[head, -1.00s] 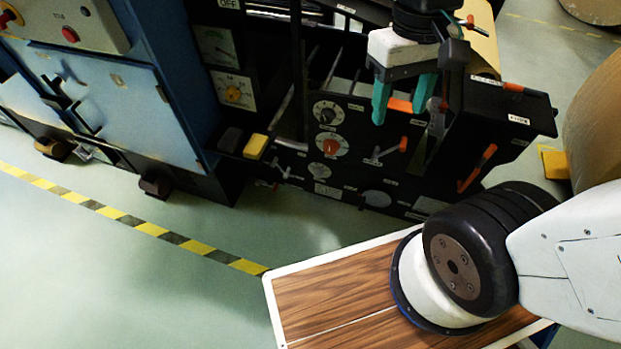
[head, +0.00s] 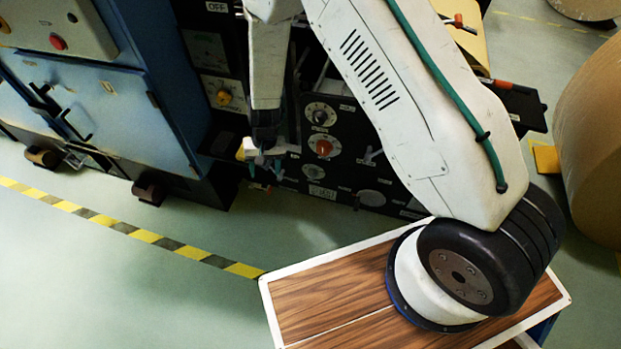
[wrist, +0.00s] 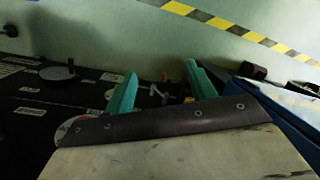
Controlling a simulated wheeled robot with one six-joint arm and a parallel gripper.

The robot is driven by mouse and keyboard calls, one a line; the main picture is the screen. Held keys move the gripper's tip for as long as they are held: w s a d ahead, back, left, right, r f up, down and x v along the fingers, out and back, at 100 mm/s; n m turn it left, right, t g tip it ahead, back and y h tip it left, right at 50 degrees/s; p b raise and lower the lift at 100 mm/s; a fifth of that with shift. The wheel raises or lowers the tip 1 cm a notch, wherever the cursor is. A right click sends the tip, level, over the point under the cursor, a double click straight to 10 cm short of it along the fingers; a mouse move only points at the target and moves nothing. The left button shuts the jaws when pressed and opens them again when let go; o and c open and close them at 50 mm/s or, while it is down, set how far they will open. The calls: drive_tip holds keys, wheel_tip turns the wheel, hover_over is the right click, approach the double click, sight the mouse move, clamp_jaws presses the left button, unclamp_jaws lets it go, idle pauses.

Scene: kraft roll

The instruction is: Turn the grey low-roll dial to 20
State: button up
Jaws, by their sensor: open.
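Part of a pale dial plate (wrist: 72,130) shows at the gripper body's left edge.
A black-knobbed dial (head: 320,115) is above the red one. A yellow dial (head: 224,97) is further left. A red-tipped lever (wrist: 165,76) shows between my fingers in the wrist view. A grey disc (head: 371,198) is at lower right. Floor in front is clear.

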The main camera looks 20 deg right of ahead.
wheel_tip(320, 180, down, 17)
drive_tip(key=m+t+h, duration=0.1)
drive_tip(key=m+t, duration=0.1)
drive_tip(key=m+t+h, duration=0.4)
drive_tip(key=t+h, duration=0.5)
drive_tip(key=h, duration=0.1)
approach(311, 177)
drive_tip(key=x, duration=0.9)
drive_tip(key=shift+w+d+f, duration=0.15)
drive_tip(key=shift+f, duration=0.1)
drive_tip(key=shift+c, duration=0.4)
drive_tip(key=c, duration=0.9)
